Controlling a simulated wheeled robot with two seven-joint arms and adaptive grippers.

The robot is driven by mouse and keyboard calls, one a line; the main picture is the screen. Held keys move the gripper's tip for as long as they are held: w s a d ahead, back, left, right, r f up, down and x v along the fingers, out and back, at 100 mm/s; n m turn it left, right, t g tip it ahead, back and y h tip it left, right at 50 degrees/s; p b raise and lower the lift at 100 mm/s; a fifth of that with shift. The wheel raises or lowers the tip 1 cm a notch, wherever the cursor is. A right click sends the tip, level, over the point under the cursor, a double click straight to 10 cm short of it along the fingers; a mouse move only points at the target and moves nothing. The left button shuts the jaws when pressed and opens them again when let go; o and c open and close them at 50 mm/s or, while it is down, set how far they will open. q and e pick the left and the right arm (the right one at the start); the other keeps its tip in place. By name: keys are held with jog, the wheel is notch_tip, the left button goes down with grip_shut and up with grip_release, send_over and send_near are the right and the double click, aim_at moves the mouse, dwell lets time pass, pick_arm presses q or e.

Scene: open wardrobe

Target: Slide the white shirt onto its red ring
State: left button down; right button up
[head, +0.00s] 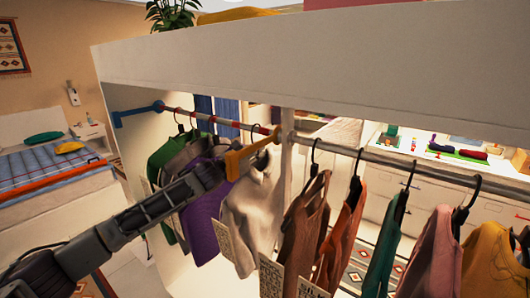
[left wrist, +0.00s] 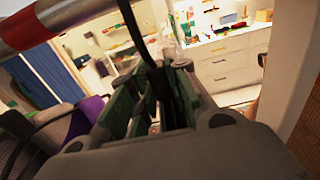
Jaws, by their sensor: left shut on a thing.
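The white shirt (head: 252,212) hangs below the rail (head: 340,149) in the head view, between a purple garment and a brown one. My left gripper (head: 262,158) is at the top of this shirt, just under the rail. In the left wrist view, its fingers (left wrist: 155,100) are shut around the dark hanger stem (left wrist: 137,38). A red ring (left wrist: 27,32) shows on the rail to the left of that hanger in the left wrist view. An orange bracket (head: 240,160) partly hides the grip in the head view. My right gripper is not in view.
Green (head: 165,155) and purple (head: 205,212) garments hang to the left. Brown (head: 305,215), orange, teal and pink garments hang to the right. A blue bracket (head: 135,113) holds the rail's left end. A white upright (head: 286,160) stands beside the shirt.

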pick_arm(q)
jog(key=w+a+p, duration=0.4)
jog(key=a+p, duration=0.1)
jog(key=a, duration=0.1)
jog(key=shift+w+a, duration=0.3)
jog(key=shift+w, duration=0.05)
jog(key=c, duration=1.3)
grip_release()
jog(key=shift+f, duration=0.15)
jog(key=shift+s+a, duration=0.1)
jog(key=shift+v, duration=5.85)
